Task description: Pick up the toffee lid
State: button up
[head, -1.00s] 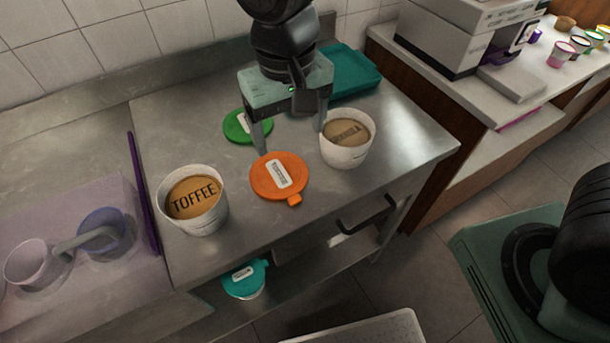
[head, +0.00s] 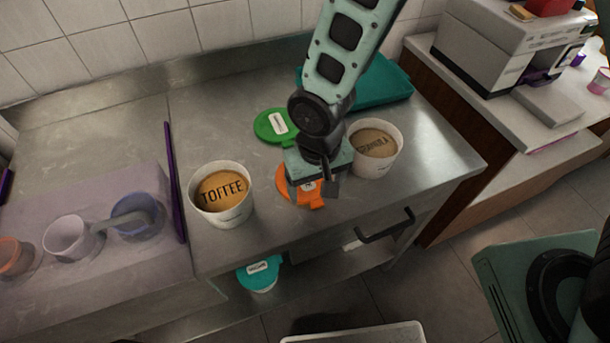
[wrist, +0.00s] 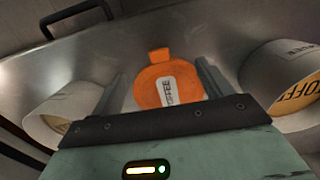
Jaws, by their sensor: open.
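The toffee lid is the orange lid (head: 314,198) with a tab and a white label. It lies on the steel counter between the two tubs, partly hidden under my gripper (head: 318,190) in the head view. In the wrist view the orange lid (wrist: 168,82) lies ahead, between the two open fingers of my gripper (wrist: 162,85); its label appears to read TOFFEE. The gripper is empty, and I cannot tell whether a finger touches the lid. The white TOFFEE tub (head: 222,205) stands uncovered to the left.
The granola tub (head: 376,160) stands close to the right of my gripper. A green lid (head: 272,126) and a teal tray (head: 385,92) lie behind. A teal-lidded tub (head: 260,274) is on the shelf below.

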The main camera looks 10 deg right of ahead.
aim_at(315, 200)
jog(key=shift+f+p, duration=0.35)
jog(key=shift+f, duration=1.45)
jog(key=c, duration=1.6)
